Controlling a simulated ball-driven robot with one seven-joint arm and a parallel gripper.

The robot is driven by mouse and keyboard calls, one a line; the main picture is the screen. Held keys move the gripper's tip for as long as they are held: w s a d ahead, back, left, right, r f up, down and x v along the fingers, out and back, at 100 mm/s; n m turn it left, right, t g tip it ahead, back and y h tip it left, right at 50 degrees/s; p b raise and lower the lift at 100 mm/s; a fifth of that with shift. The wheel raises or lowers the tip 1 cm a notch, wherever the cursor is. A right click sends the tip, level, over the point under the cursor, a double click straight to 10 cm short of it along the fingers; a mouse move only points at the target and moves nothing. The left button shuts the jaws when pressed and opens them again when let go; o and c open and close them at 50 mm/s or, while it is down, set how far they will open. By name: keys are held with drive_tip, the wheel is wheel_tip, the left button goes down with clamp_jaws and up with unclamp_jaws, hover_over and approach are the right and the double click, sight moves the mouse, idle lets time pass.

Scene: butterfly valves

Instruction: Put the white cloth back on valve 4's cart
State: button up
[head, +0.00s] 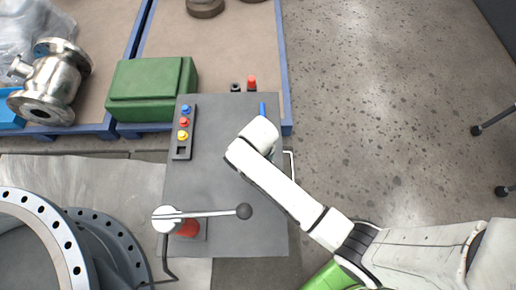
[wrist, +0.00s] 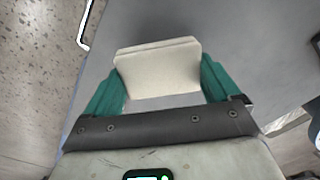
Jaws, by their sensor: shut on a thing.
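In the wrist view my gripper (wrist: 158,72) has its teal fingers closed on the two sides of a flat off-white piece, the white cloth (wrist: 157,70). A grey flat top shows beneath it; I cannot tell whether the cloth touches it. In the head view my gripper is mostly hidden under my white wrist, above the right part of the grey cart top (head: 225,130). The cloth is hidden there. No valve number is readable.
On the grey top are a button panel (head: 183,132), a lever with a black knob (head: 244,211) and a blue item (head: 262,108). A green box (head: 150,90) and metal valve (head: 52,82) stand at upper left. A large flange (head: 62,232) is lower left.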

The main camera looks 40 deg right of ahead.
drive_tip(key=shift+w+f, duration=0.35)
drive_tip(key=shift+f, duration=1.55)
drive_tip(key=shift+s, duration=0.1)
drive_tip(key=shift+f, duration=0.1)
drive_tip(key=o, duration=0.7)
drive_tip(key=shift+c, duration=0.2)
wheel_tip(320, 180, up, 12)
drive_tip(key=shift+r, duration=0.15)
